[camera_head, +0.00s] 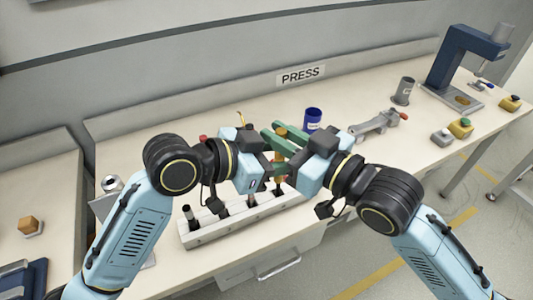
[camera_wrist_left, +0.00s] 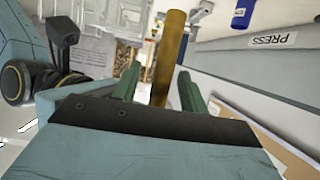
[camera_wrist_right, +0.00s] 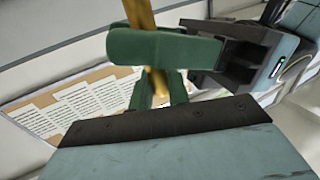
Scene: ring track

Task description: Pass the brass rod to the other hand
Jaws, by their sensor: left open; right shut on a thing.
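The brass rod (camera_head: 279,172) stands roughly upright between my two grippers, which face each other above the bench. My right gripper (camera_wrist_right: 155,68) is shut on the rod, its green fingers pressed around it. In the right wrist view the rod (camera_wrist_right: 140,12) sticks out past the fingers. My left gripper (camera_wrist_left: 158,88) is open, with one green finger on each side of the rod (camera_wrist_left: 167,58). The left fingers look apart from it. In the head view the grippers hide part of the rod.
Below the grippers lies a long pale block (camera_head: 235,224) with dark upright pegs. A blue press (camera_head: 452,62) stands at the far right.

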